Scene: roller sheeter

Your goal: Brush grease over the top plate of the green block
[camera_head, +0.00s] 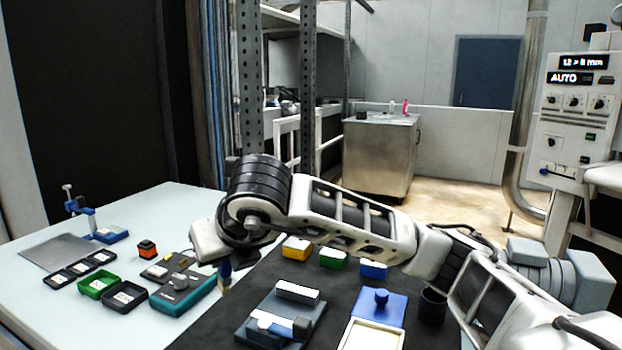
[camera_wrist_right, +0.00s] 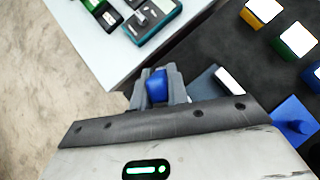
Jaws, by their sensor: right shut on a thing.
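The green block (camera_head: 332,260) with a white top plate stands on the dark mat, between a yellow block and a blue block. It also shows in the right wrist view (camera_wrist_right: 297,40), at the upper right. My right gripper (camera_wrist_right: 157,92) is shut on a blue-handled brush (camera_wrist_right: 157,86). In the head view the brush (camera_head: 225,270) hangs below the gripper with a tan lower end, near the mat's left edge. The gripper is left of the green block and apart from it. My left gripper is out of view.
The yellow block (camera_head: 296,247) and blue block (camera_head: 373,270) flank the green one. A dark fixture (camera_head: 268,333), a blue plate with a knob (camera_head: 379,300) and a dark cup (camera_head: 432,307) stand nearer. A teal device (camera_head: 185,297) and small trays (camera_head: 125,297) lie left.

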